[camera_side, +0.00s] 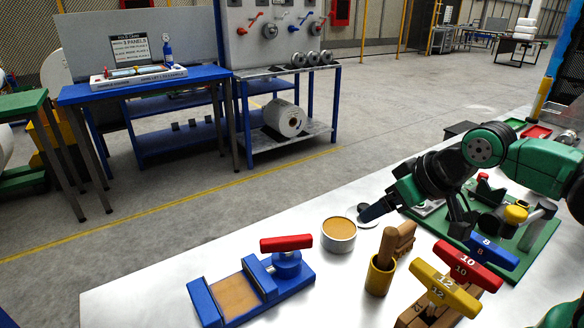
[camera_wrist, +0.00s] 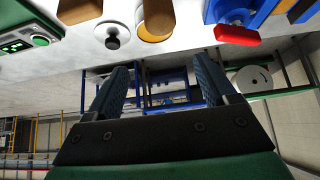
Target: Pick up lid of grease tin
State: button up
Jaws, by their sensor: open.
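The lid (camera_wrist: 112,38) is a pale disc with a black knob, lying flat on the bench beside the grease tin. In the side view the lid (camera_side: 369,222) is partly hidden behind my gripper's dark blue finger. The grease tin (camera_side: 338,244) is a short, open grey cylinder full of orange-tan grease; its edge also shows at the top of the wrist view (camera_wrist: 153,33). My gripper (camera_wrist: 159,82) is open and empty, its fingers apart. In the side view a fingertip is close to the lid; I cannot tell whether it touches.
A blue vise (camera_side: 235,297) with a red handle (camera_side: 286,243) stands left of the tin. A brass cup (camera_side: 380,277) with a wooden-handled tool stands in front. Numbered T-handles (camera_side: 444,290) and a green fixture (camera_side: 534,228) are to the right.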

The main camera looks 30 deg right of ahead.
jog(key=m+g+y, duration=0.1)
jog(key=m+g, duration=0.5)
jog(key=m, duration=2)
send_over(365, 207)
jog(key=f, duration=0.7)
jog(key=shift+s+d, duration=0.2)
jog(key=shift+s, duration=0.15)
jog(key=shift+w+d+f+m, duration=0.15)
jog(key=shift+f+m, duration=0.1)
jog(key=shift+m, duration=0.15)
jog(key=shift+f, duration=0.35)
jog(key=f, duration=0.4)
jog(key=shift+w+a+f, duration=0.25)
jog(key=shift+a+f, duration=0.05)
jog(key=shift+f, duration=0.1)
